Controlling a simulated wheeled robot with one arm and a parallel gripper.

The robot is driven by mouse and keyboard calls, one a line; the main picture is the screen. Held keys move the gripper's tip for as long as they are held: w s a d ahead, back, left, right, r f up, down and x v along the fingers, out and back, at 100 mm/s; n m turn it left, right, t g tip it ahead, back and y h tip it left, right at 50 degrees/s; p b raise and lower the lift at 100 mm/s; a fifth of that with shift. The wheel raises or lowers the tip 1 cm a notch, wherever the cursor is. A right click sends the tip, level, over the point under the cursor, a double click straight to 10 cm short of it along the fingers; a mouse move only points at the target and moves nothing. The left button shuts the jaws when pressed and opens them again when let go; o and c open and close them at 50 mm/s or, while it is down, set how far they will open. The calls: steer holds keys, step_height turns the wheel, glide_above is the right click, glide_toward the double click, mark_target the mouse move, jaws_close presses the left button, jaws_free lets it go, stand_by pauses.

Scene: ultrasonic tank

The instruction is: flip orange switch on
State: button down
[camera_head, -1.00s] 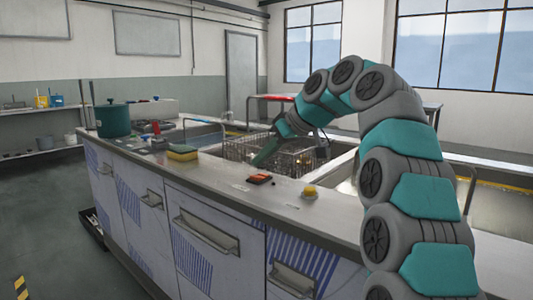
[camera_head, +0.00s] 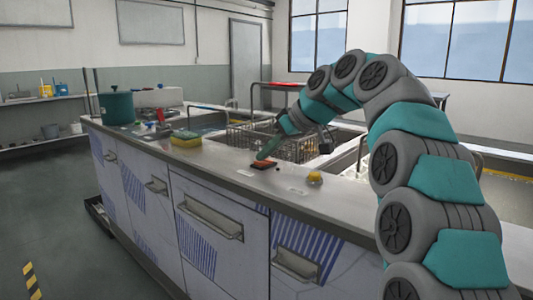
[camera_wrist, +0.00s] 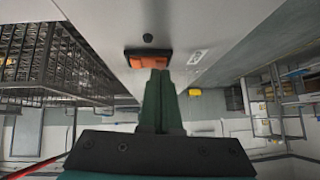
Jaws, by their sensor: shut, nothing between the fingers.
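The orange switch (camera_head: 264,164) is a small orange rocker in a dark frame on the counter top. It also shows in the wrist view (camera_wrist: 148,61), just past my fingertips. My gripper (camera_head: 262,157) is shut and empty, with its green fingers pointing down at the switch. In the wrist view the fingertips (camera_wrist: 160,73) overlap the near edge of the switch. I cannot tell whether they touch it, and the rocker's position is too small to read.
A wire basket (camera_head: 285,143) sits in the sink behind. A yellow-green sponge (camera_head: 186,138) and a teal pot (camera_head: 116,107) are farther left. The counter around the switch is mostly clear.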

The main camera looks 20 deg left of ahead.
steer(key=shift+s+f+b, duration=0.1)
steer(key=shift+f+b, duration=0.35)
steer(key=shift+r+t, duration=0.2)
steer(key=shift+t, duration=0.1)
steer(key=shift+w+d+r+p, duration=0.15)
steer(key=shift+w+p, duration=0.2)
steer(key=shift+w, duration=0.05)
steer(key=shift+w+d+r+p, duration=0.1)
steer(key=shift+w+p, duration=0.2)
steer(key=shift+w, duration=0.05)
